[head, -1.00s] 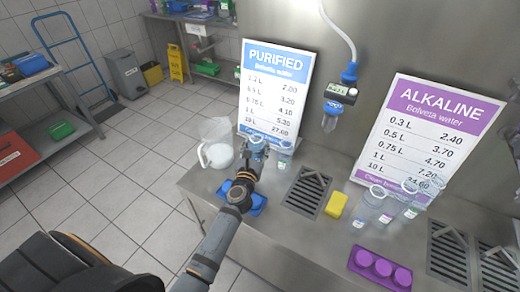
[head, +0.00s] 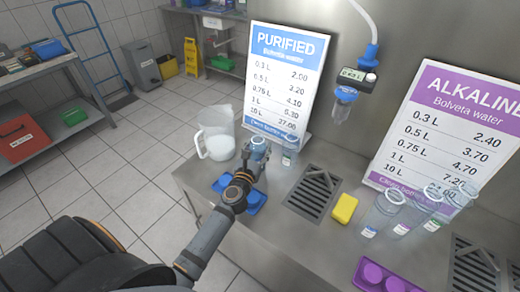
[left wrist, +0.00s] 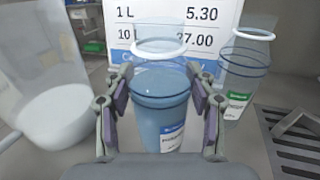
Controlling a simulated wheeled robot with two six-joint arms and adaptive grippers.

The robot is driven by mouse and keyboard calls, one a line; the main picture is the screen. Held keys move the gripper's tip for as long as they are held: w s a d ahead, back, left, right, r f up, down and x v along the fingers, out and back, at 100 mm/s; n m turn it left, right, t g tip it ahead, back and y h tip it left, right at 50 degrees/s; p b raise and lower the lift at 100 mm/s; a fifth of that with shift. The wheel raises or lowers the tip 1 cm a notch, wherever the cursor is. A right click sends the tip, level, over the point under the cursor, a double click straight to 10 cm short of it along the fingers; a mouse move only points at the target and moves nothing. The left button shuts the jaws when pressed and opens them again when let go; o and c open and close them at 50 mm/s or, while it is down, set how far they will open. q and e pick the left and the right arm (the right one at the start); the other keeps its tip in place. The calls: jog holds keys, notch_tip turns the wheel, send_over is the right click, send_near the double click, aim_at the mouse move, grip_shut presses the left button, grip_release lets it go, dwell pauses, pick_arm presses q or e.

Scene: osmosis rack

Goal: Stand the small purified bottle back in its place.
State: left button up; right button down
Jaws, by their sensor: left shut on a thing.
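A clear bluish bottle with a white neck ring and a blue label (left wrist: 162,105) is between the fingers of my left gripper (left wrist: 160,98). The gripper is shut on it, and the bottle looks upright. In the head view the held bottle (head: 260,147) is at the end of my left arm, above or beside a blue tray (head: 253,203) at the counter's left end; the arm partly covers the tray. The bottle's base is hidden, so I cannot tell whether it touches the counter. My right gripper is not in view.
A green-labelled bottle (left wrist: 240,75) stands close to the right of the held one. A white-handled jug (head: 217,135) stands to the left, and the purified price board (head: 287,80) behind. A drain grate (head: 313,192) and yellow sponge (head: 344,208) lie to the right.

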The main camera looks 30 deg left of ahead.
pick_arm(q)
jog(key=o, duration=1.5)
jog(key=shift+a+f, duration=0.15)
jog(key=shift+a, duration=0.05)
jog(key=shift+o, duration=0.4)
jog(key=shift+d, duration=0.15)
jog(key=shift+s+r, duration=0.15)
jog(key=shift+r, duration=0.05)
jog(key=s+d+b, duration=0.2)
jog(key=s+b, duration=0.1)
jog(key=s, duration=0.8)
jog(key=shift+s, duration=0.35)
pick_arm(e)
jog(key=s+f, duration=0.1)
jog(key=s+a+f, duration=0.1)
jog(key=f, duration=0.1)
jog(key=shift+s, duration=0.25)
pick_arm(q)
jog(key=shift+f, duration=0.1)
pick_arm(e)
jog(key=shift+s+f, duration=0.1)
